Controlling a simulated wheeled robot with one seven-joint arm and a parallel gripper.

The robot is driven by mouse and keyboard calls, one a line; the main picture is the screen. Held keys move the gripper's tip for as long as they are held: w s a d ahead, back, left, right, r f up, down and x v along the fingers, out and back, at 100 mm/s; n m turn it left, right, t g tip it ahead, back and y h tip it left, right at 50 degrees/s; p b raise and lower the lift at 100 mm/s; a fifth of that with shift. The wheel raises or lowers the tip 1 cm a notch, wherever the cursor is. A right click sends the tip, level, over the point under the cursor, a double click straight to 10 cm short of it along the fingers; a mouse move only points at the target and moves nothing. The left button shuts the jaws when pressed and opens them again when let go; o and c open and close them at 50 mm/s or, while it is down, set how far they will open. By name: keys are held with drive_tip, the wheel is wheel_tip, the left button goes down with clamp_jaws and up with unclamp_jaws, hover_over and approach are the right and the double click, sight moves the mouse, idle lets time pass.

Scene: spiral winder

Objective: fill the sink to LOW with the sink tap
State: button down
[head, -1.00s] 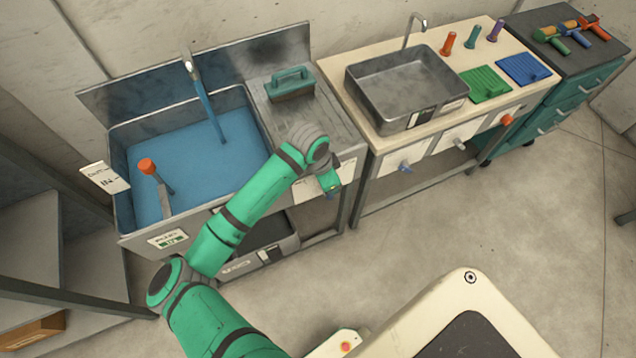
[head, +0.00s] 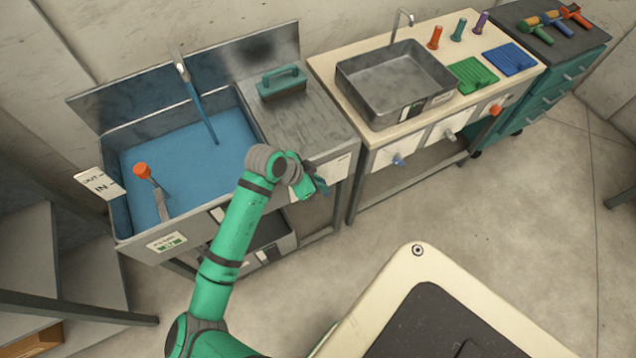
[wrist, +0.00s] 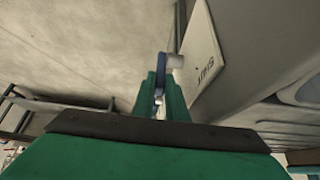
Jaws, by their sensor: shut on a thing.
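The steel sink (head: 118,215) at the left holds blue water (head: 185,165). A blue stream (head: 203,115) runs from the spout (head: 181,68) into it. My gripper (head: 316,188) is at the front edge of the drainboard beside the sink. In the wrist view my gripper (wrist: 160,92) is shut on a small blue tap handle (wrist: 174,61), mostly hidden between the fingers. A white label (wrist: 203,62) with dark letters is beside it. I cannot read the water level against any mark.
A teal-handled brush (head: 281,84) lies on the drainboard. An in/out sign (head: 99,184) is at the sink's left. The floor in front is clear.

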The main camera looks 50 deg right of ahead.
drive_tip(key=c, duration=1.8)
unclamp_jaws()
drive_tip(key=shift+o, duration=0.2)
drive_tip(key=v, duration=1)
drive_tip(key=shift+a+r, duration=0.2)
drive_tip(key=shift+r, duration=0.15)
